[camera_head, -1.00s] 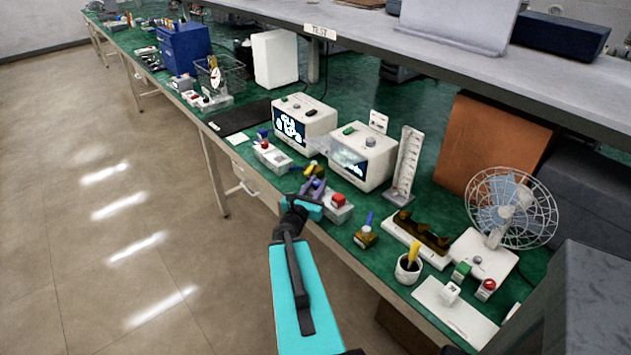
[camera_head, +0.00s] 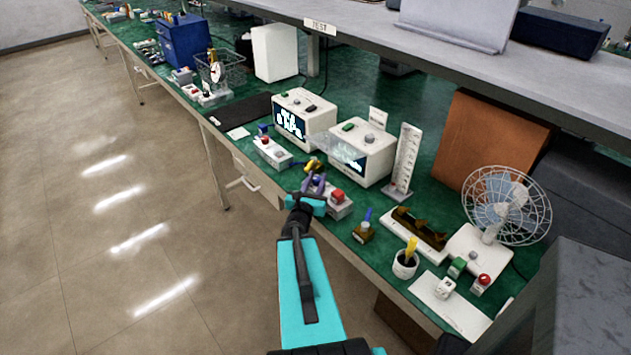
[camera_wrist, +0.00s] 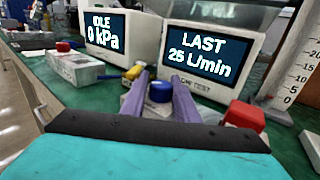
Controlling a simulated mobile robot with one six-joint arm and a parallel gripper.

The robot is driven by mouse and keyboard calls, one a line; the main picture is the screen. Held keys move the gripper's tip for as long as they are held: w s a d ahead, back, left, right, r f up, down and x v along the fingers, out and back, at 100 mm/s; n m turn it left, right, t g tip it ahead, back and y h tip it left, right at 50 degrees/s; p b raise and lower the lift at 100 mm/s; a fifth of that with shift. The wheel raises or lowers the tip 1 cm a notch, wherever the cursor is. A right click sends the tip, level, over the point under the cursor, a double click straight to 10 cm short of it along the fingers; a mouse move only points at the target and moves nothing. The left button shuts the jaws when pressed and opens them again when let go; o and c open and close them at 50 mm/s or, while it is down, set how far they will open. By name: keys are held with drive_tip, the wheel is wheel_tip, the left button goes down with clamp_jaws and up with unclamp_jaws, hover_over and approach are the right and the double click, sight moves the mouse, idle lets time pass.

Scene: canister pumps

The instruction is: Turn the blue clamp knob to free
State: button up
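A blue knob (camera_wrist: 161,91) shows in the wrist view, upright, between the two purple fingers of my gripper (camera_wrist: 160,84). The fingers are apart, one on each side of the knob. A narrow gap seems to show on each side, so I see no clear contact. In the head view my gripper (camera_head: 314,184) reaches over the near bench edge, beside a white unit with a red button (camera_head: 338,195). The fingers and wrist mostly hide the knob there. The knob's base is partly hidden in the wrist view.
Two white display boxes (camera_head: 303,120) (camera_head: 360,152) stand behind; the wrist view reads "IDLE 0 kPa" and "LAST 25 L/min". A yellow part (camera_wrist: 133,73) lies just left of the fingers. A red block (camera_wrist: 245,116) is close on the right. A scaled column (camera_head: 404,160) stands beyond.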

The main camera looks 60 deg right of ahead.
drive_tip(key=o, duration=0.3)
drive_tip(key=shift+w+f, duration=0.1)
drive_tip(key=shift+w, duration=0.1)
drive_tip(key=shift+o, duration=0.2)
drive_tip(key=shift+s, duration=0.1)
drive_tip(key=shift+s+a, duration=0.15)
drive_tip(key=shift+s+a+p, duration=0.1)
drive_tip(key=shift+a+p, duration=0.25)
drive_tip(key=shift+p, duration=0.35)
drive_tip(key=p+v, duration=0.7)
drive_tip(key=p, duration=0.2)
drive_tip(key=shift+a+r, duration=0.25)
drive_tip(key=shift+a, duration=0.15)
drive_tip(key=p+v, duration=0.4)
drive_tip(key=v, duration=0.1)
drive_tip(key=shift+f, duration=0.15)
